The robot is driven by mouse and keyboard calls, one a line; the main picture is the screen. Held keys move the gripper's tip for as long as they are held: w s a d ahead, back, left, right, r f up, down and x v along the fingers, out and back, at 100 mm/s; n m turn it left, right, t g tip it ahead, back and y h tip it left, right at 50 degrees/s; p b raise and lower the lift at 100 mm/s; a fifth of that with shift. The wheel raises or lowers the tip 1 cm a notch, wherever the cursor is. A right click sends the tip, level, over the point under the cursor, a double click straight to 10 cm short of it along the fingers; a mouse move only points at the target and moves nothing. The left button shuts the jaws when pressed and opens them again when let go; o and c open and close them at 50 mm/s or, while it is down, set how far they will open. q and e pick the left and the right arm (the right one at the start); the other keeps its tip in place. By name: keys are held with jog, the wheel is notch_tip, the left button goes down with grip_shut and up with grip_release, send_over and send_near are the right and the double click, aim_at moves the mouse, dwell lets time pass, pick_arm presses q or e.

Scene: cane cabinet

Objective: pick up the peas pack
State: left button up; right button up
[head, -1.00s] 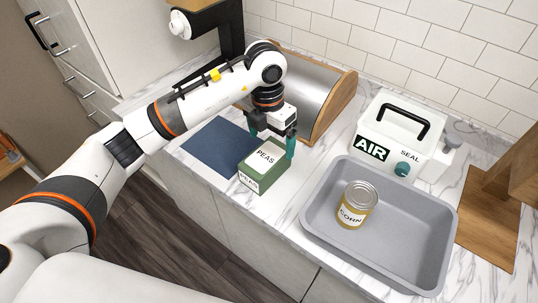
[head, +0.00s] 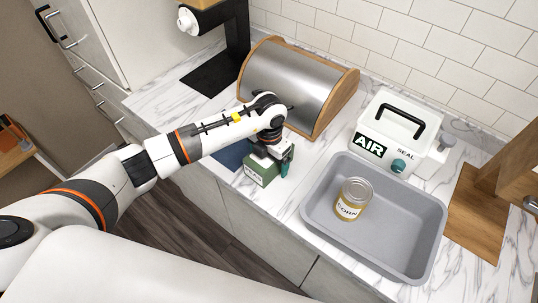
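The peas pack (head: 257,175) is a green box with a white label, standing on the marble counter beside a blue mat (head: 231,155). My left gripper (head: 271,166) is lowered over it from above and covers most of its top. One teal finger shows at the pack's right side; the other is hidden, so I cannot tell whether the fingers press on the pack. My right gripper is not in view.
A grey tray (head: 409,235) with a corn can (head: 352,199) stands right of the pack. Behind are a white AIR/SEAL box (head: 397,133) and a metal-fronted bread box (head: 290,83). A wooden stand (head: 476,215) is at the right. Counter between pack and tray is clear.

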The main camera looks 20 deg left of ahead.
pick_arm(q)
jog(key=shift+f, duration=0.15)
jog(key=shift+c, duration=0.5)
jog(key=c, duration=1.2)
jog(key=shift+w, duration=0.1)
jog(key=shift+c, duration=0.2)
